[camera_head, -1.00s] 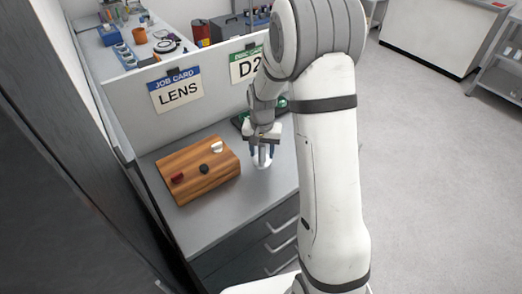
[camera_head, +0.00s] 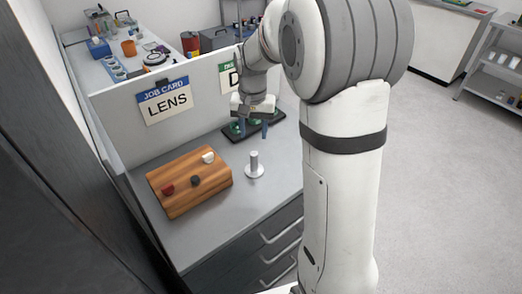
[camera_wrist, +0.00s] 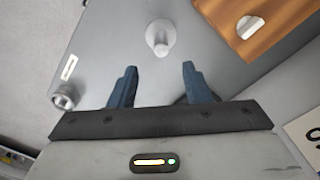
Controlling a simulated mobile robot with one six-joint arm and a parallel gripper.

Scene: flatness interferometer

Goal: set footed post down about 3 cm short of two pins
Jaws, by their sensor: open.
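The footed post (camera_head: 254,164), a pale grey cylinder on a round white foot, stands upright on the grey bench top. It also shows in the wrist view (camera_wrist: 160,38), beyond the fingertips. My gripper (camera_head: 254,133) is open and empty, with its two blue fingers apart. It is above and behind the post, clear of it. In the wrist view my gripper (camera_wrist: 159,68) has a finger to either side of the post's line. I cannot make out the two pins in either view.
A wooden block (camera_head: 188,192) with red, black and white knobs sits left of the post. A dark tray (camera_head: 238,135) with green items lies behind it. A partition with a LENS card (camera_head: 168,103) backs the bench. Bare bench top (camera_head: 225,215) lies in front.

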